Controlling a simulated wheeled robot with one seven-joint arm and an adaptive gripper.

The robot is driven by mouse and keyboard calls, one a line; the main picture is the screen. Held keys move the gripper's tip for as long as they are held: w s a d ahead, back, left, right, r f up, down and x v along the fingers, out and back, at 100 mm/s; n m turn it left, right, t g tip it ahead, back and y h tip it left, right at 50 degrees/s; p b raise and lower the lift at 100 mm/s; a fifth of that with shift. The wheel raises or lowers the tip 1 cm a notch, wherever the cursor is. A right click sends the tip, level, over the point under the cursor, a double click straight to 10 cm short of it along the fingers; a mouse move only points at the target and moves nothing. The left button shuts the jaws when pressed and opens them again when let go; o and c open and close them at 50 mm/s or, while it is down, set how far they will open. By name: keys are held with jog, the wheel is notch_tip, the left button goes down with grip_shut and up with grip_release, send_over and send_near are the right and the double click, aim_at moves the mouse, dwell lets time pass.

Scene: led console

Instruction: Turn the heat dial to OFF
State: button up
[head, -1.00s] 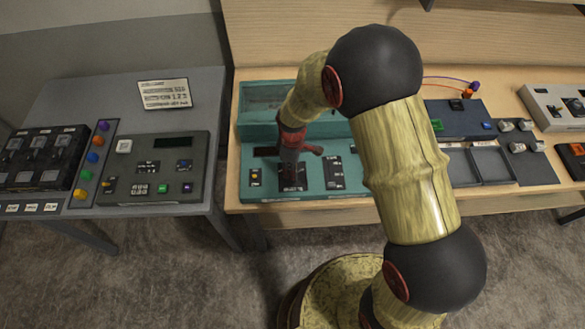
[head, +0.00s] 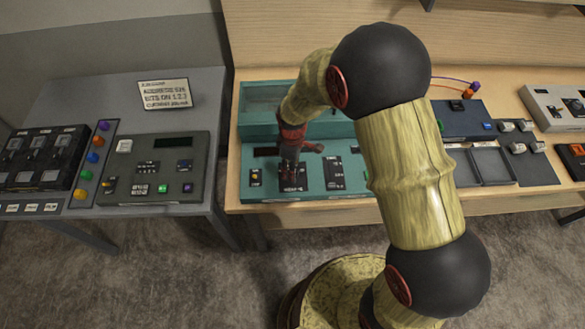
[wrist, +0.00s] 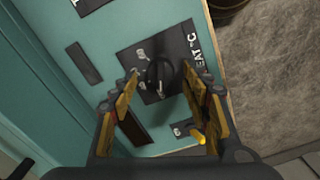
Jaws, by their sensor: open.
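The heat dial (wrist: 160,76) is a round black knob on a dark plate lettered "EAT °C" in the wrist view, with small position marks around it. The plate (head: 292,178) sits on the front of the teal console (head: 345,120) in the head view, where the dial itself is hidden under my gripper. My gripper (wrist: 164,82) is open, its two yellow-sided fingers either side of the dial. It also shows in the head view (head: 290,165), pointing down over the plate. I cannot tell whether the fingers touch the dial, nor which mark it points to.
A yellow knob (wrist: 198,138) stands close to the right finger in the wrist view. Another dark plate (head: 333,172) lies to the right of the heat plate. A grey table (head: 75,95) with a control box and a sign (head: 164,94) stands to the left.

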notch_tip(320, 180, up, 11)
jog(key=shift+f, duration=0.2)
dwell(0.6)
jog(key=s+d+r+m+t+b, duration=0.2)
jog(key=s+d+r+m+b, duration=0.3)
jog(key=s, duration=0.5)
jog(key=s+d+r+m+t+b, duration=0.3)
jog(key=s+d+r+m+b, duration=0.3)
jog(key=s+d+m+b, duration=0.2)
jog(key=shift+s+d+t+b, duration=0.35)
jog(key=shift+s+d, duration=0.3)
jog(key=shift+s, duration=0.45)
